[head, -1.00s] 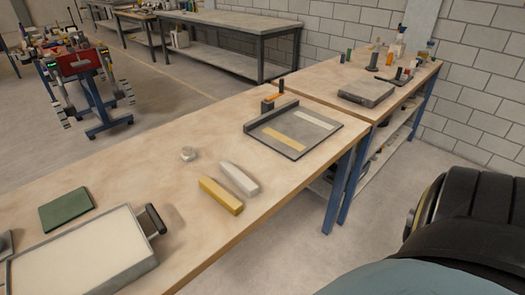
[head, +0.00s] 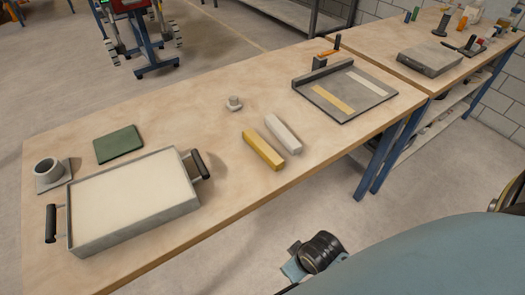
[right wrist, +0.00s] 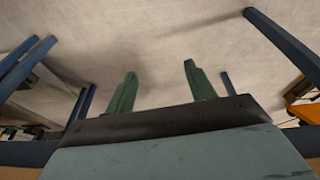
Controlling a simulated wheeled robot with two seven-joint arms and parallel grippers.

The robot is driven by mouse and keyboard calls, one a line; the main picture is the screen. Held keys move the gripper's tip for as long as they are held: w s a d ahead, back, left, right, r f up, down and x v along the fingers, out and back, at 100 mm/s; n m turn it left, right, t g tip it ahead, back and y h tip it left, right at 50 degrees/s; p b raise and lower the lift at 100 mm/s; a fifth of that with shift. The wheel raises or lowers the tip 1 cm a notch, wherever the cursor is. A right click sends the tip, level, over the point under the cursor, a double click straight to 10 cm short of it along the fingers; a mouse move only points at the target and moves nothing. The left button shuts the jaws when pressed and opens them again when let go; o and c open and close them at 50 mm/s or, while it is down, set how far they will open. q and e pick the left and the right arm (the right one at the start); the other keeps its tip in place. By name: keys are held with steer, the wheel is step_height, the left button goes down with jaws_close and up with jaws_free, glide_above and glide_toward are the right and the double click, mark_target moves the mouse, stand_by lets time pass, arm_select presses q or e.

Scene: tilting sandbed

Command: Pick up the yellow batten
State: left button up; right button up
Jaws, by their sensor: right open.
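The yellow batten (head: 263,149) lies flat on the wooden table in the head view, near its front edge. A white batten (head: 283,134) lies beside it on the right, roughly parallel, with a narrow gap. My right gripper shows in the right wrist view, with its two green fingers (right wrist: 157,92) apart and nothing between them; beyond them is bare floor. The yellow batten is not in the right wrist view. My left gripper is in neither view.
The sandbed tray (head: 197,205) with black handles stands left on the table (head: 225,190). A grey board (head: 362,107) with two strips sits right. Table in front of the battens is clear.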

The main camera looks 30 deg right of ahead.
step_height(320, 180, up, 9)
steer(key=w+t, duration=0.1)
steer(key=w, duration=0.1)
steer(key=m+t+y, duration=0.1)
steer(key=t, duration=0.8)
glide_toward(263, 145)
steer(key=shift+w+a+f+t+b, duration=0.3)
steer(key=shift+w+f+b, duration=0.15)
steer(key=shift+w+b, duration=0.15)
steer(key=shift+w+f, duration=0.2)
steer(key=shift+w, duration=0.3)
steer(key=b+x, duration=0.1)
steer(key=x, duration=0.3)
steer(key=shift+w+d+f, duration=0.1)
steer(key=shift+w+f, duration=0.05)
steer(key=shift+f, duration=0.05)
steer(key=shift+w+f, duration=0.1)
steer(key=shift+w, duration=0.25)
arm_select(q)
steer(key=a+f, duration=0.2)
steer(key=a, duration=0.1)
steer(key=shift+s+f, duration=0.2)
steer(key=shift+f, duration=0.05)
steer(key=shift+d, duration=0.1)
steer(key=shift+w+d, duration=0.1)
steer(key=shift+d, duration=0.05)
arm_select(e)
steer(key=c, duration=1.1)
